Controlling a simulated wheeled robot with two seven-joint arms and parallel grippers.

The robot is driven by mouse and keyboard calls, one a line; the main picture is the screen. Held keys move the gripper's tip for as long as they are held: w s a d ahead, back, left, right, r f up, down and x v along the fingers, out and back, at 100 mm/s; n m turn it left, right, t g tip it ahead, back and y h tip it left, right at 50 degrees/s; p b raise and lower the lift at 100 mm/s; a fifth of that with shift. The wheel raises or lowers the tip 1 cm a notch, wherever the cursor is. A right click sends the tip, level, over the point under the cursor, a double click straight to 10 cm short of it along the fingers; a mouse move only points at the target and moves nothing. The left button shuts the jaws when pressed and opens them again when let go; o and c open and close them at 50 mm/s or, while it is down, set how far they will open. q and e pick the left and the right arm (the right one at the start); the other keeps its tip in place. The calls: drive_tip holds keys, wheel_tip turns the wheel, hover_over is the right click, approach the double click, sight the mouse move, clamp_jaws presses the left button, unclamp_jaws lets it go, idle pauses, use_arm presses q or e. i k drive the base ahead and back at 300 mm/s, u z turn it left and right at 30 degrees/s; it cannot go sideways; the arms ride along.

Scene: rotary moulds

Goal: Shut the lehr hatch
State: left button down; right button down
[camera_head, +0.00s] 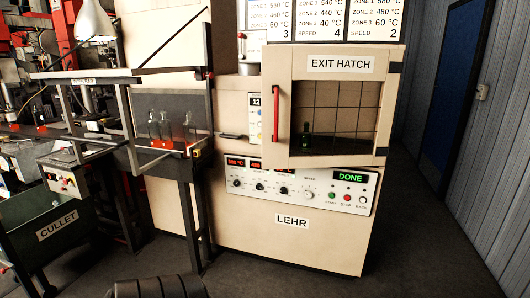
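The lehr (235,230) is a cream cabinet in the middle of the head view, with a "LEHR" label low on its front. Its hatch (340,78) is at the upper right, labelled "EXIT HATCH", with a window and a vertical red handle (277,113) at its left side. Dark hinge-like parts show at its right edge. A dark green bottle (305,140) shows at the lower left of the window. Neither gripper is in view.
The control panel (325,188) below the hatch reads "DONE". To the left are a frame with several bottles (165,128) and a green cullet bin (55,240). A corrugated wall (495,150) with a blue door (448,80) is at right. Floor is clear at lower right.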

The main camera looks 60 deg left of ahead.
sight(280, 65)
drive_tip(key=z, duration=2)
drive_tip(key=k, duration=1.35)
drive_tip(key=u, duration=2.05)
drive_tip(key=i, duration=0.5)
drive_tip(key=u, duration=0.15)
